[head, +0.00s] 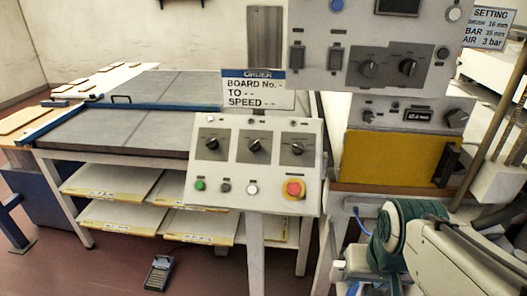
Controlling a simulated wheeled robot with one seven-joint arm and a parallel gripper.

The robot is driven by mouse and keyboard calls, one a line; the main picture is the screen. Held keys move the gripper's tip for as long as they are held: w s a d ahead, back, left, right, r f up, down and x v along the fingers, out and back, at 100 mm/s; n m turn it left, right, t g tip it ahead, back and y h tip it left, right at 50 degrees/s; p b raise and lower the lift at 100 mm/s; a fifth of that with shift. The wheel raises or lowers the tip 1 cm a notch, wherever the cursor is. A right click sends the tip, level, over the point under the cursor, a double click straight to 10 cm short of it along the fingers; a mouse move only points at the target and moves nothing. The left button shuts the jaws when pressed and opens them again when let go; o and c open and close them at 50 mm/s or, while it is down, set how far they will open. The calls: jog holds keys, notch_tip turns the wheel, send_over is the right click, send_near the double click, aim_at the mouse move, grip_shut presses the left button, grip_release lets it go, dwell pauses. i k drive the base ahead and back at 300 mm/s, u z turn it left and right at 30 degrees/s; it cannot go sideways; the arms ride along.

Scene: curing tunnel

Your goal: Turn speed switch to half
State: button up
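A tilted white control panel (223,131) stands on a post in the middle of the head view. It has three black rotary switches in a row: left (211,143), middle (253,145) and right (297,148). Their labels are too small to read, so I cannot tell which is the speed switch or its exact setting. Below them are a green button (200,184), a dark one, a white one and a red emergency stop (294,189). My arm shows at the lower right, apart from the panel. My gripper cannot be made out.
An order card (258,90) above the panel reads board, to and speed, each with dashes. A machine with more knobs (370,67) and a yellow front (392,160) stands right. A grey-topped table (120,130) with board shelves is left. A pedal (159,272) lies on the floor.

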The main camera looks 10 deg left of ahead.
aim_at(212, 143)
jog(key=u, duration=0.2)
jog(key=i, duration=0.4)
jog(key=u, duration=1)
